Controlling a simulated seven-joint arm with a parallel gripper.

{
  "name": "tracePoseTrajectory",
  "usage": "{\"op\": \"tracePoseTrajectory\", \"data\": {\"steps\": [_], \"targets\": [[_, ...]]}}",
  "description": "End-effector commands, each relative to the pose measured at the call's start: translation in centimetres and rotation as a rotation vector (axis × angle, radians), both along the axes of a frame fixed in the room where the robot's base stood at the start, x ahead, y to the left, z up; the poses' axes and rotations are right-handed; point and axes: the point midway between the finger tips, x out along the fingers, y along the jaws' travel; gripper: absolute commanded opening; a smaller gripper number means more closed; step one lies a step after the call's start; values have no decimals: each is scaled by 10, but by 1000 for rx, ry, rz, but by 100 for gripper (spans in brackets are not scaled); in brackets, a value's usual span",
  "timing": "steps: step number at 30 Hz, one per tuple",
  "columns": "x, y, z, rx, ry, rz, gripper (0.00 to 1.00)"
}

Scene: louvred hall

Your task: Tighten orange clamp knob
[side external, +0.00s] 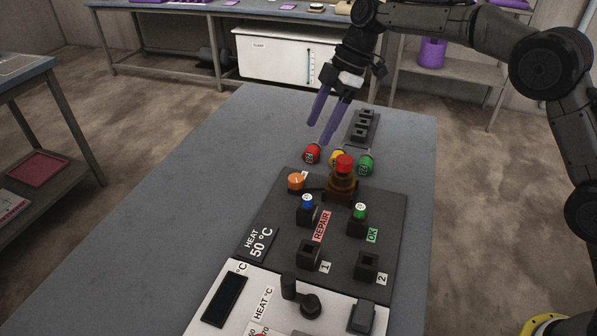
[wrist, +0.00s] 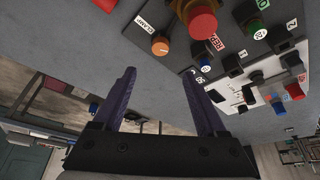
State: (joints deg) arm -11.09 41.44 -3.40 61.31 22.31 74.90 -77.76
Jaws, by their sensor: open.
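The orange clamp knob (side external: 295,181) sits at the far left corner of the dark panel (side external: 262,218). In the wrist view the orange knob (wrist: 160,47) shows beside a white label reading CLAMP (wrist: 147,22). My gripper (side external: 321,122) is above the table, beyond the panel's far edge, with its two purple fingers pointing down and apart. In the wrist view my gripper (wrist: 166,98) is open with nothing between its fingers, and the knob lies beyond the fingertips, apart from them.
A red-topped post (side external: 343,170) stands right of the knob. Red (side external: 312,154), yellow and green (side external: 365,164) pieces lie behind the panel, near a dark slotted rack (side external: 363,127). Blue (side external: 307,203) and green (side external: 360,211) knobs are nearer. The grey table's left side (side external: 170,190) is clear.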

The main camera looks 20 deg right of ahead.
Motion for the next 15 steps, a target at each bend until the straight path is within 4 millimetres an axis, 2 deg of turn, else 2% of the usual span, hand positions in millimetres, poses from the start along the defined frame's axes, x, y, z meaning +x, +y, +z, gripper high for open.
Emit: {"op": "tracePoseTrajectory", "data": {"steps": [15], "targets": [[2, 35, -87, -2, 3, 0, 74]]}}
